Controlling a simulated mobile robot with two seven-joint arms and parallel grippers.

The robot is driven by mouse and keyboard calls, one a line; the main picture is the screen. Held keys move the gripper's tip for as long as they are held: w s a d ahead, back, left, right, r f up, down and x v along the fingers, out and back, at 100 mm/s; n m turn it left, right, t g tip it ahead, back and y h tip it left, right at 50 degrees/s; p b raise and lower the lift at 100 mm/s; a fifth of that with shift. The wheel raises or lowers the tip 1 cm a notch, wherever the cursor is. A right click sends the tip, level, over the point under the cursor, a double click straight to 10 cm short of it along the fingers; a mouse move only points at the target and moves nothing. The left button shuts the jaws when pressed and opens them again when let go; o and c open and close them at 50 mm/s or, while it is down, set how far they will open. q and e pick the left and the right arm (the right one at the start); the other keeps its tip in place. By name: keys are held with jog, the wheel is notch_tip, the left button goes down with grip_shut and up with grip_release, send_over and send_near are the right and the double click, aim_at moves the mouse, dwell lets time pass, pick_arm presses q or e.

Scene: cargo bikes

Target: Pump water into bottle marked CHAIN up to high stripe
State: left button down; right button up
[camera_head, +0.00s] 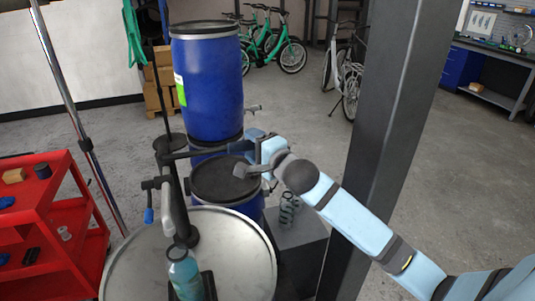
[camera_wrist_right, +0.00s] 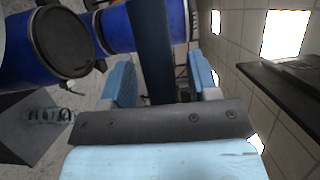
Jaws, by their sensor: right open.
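In the right wrist view the dark lever (camera_wrist_right: 152,50) passes between the two open blue fingers of this gripper (camera_wrist_right: 160,75). I cannot tell whether they touch it. A teal see-through bottle (camera_head: 185,275) with a dark cap or neck stands upright at the drum's front. Its marking, stripes and water level are not readable. My left gripper is not in view.
Blue barrels (camera_head: 208,90) stand behind the pump. A red cart (camera_head: 50,225) is at left. A dark pillar (camera_head: 385,110) rises near my right arm. Open floor lies behind it.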

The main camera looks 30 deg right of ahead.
jog(key=s+d+b, duration=0.1)
jog(key=s, duration=1.2)
jog(key=shift+d, duration=0.4)
jog(key=shift+f, duration=0.1)
jog(key=s+a+f+n+g+p, duration=0.2)
jog(key=f+n+p, duration=0.1)
jog(key=f+n, duration=0.3)
jog(key=s+a+f+n+g+p, duration=0.1)
jog(key=s+a+f+n+p, duration=0.15)
jog(key=f, duration=0.55)
jog(key=s+a+f+n+g+p, duration=0.3)
jog(key=s+a+f+n+p, duration=0.2)
jog(key=s+a+f+n, duration=0.4)
jog(key=s+f+n, duration=0.2)
jog(key=s+f, duration=0.1)
jog(key=f, duration=0.1)
jog(key=shift+s+f+g+y, duration=0.3)
jog(key=shift+s+g, duration=0.05)
jog(key=shift+g, duration=0.05)
